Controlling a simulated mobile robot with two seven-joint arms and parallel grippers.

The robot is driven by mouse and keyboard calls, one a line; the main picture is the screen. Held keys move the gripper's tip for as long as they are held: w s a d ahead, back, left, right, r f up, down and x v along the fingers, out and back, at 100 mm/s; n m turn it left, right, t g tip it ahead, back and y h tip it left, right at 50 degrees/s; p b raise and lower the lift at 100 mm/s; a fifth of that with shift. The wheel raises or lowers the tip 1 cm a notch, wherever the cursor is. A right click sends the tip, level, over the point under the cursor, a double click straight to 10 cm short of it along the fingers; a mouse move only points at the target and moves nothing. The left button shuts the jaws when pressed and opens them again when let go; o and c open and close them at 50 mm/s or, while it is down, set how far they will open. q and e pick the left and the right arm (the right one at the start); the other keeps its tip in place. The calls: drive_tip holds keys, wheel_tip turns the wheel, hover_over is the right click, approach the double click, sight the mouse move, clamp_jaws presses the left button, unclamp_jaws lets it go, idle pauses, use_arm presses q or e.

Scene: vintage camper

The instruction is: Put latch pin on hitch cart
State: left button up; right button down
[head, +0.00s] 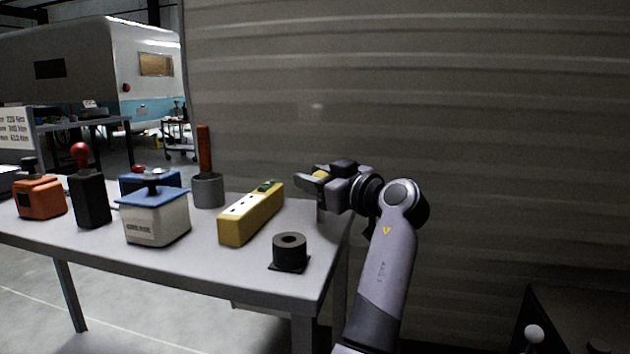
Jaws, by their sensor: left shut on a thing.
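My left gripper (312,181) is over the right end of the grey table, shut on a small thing. A little yellow (320,175) shows at its jaws; the rest of the held thing is hidden, so I cannot tell for sure that it is the latch pin. A dark box-like stand (570,312) at the bottom right carries a pale ball on a post (534,333); it may be the hitch cart, but is cut off by the frame. My right gripper is not in view.
The grey table (240,268) holds a black ring on a square base (290,251), a yellow socket strip (250,214), a grease box (156,217), a grey cup with an orange handle (207,188), a black block (89,201) and an orange box (41,198). A corrugated wall stands behind.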

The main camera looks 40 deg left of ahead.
use_arm(q)
drive_tip(key=shift+f, duration=0.1)
drive_tip(key=o, duration=1.1)
drive_tip(key=shift+r, duration=0.25)
drive_tip(key=d, duration=0.5)
drive_tip(key=d+p, duration=0.1)
drive_tip(key=d, duration=0.1)
drive_tip(key=shift+s+d+f, duration=0.1)
drive_tip(key=shift+s+d, duration=0.15)
drive_tip(key=shift+s, duration=0.1)
